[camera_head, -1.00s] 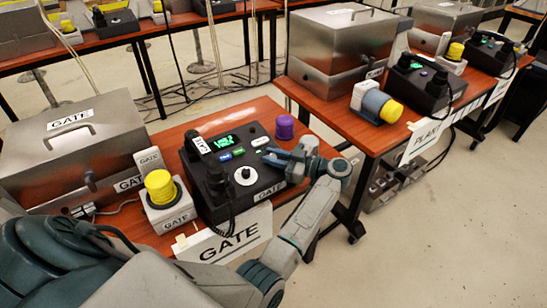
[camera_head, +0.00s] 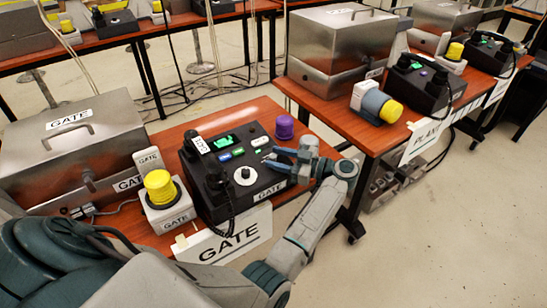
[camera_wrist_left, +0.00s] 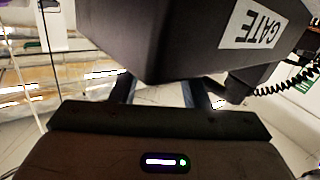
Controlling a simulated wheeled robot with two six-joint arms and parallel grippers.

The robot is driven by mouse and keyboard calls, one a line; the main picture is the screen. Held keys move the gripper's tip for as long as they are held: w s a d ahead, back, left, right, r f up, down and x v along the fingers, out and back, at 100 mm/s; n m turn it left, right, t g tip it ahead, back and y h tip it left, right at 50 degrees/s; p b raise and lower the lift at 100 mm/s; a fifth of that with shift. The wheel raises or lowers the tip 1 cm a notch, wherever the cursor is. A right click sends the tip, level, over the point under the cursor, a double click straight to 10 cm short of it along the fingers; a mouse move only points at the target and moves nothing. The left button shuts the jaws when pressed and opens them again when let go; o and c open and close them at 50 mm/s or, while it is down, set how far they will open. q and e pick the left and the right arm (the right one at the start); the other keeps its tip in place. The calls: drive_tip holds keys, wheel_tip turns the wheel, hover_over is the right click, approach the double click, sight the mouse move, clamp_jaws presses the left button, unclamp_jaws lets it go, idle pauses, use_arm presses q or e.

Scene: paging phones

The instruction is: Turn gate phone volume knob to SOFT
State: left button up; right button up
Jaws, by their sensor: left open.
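The gate phone (camera_head: 208,190) is a black console on the left red-brown table. It has a handset, a green-lit display and several small buttons. A round white knob (camera_head: 243,176) with a dark centre sits on its top face; its markings are too small to read. My left gripper (camera_head: 267,157) is open and empty at the console's right side, to the right of the knob and apart from it. In the left wrist view the console's dark body (camera_wrist_left: 165,40) with its GATE label fills the upper part and hides the fingertips. My right gripper is not in view.
A purple cylinder (camera_head: 285,127) stands behind the console's right corner. A yellow-topped beacon (camera_head: 160,188) and a metal GATE box (camera_head: 75,150) stand left. A GATE sign (camera_head: 225,238) hangs in front. The PLANT table (camera_head: 335,110) stands to the right.

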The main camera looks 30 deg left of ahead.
use_arm(q)
drive_tip(key=b+v, duration=0.1)
drive_tip(key=v, duration=0.8)
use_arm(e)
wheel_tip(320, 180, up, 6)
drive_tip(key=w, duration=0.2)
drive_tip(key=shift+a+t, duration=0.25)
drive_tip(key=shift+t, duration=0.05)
use_arm(q)
drive_tip(key=shift+d+f, duration=0.1)
drive_tip(key=shift+d, duration=0.1)
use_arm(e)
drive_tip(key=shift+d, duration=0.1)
